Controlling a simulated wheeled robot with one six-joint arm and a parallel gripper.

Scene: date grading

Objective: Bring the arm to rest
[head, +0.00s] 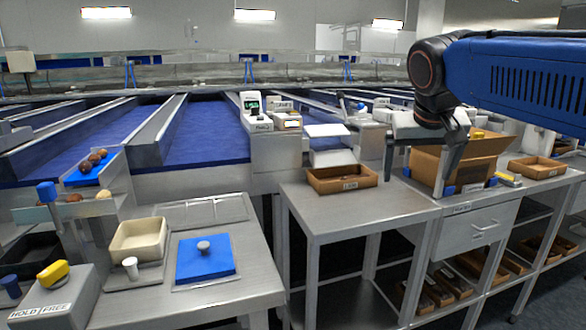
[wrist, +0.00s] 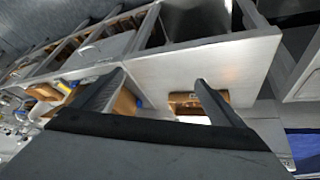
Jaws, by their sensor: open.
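My gripper (head: 423,170) hangs over the right-hand metal tables in the head view, fingers pointing down and apart with nothing between them. My blue arm reaches in from the upper right. In the wrist view the two dark fingers of my gripper (wrist: 160,95) are spread wide, with the bare grey tabletop beyond them. A brown tray with a label (head: 343,180) sits on the table to the left of the fingers. A brown open carton (head: 480,162) stands just behind and right of them; whether a finger touches it I cannot tell.
A second brown tray (head: 537,168) lies at the far right. A blue pad with a grey knob (head: 206,258) and a cream bin (head: 138,241) sit on the left table. A hold/free box with a yellow switch (head: 53,292) stands at front left. The middle table's front is clear.

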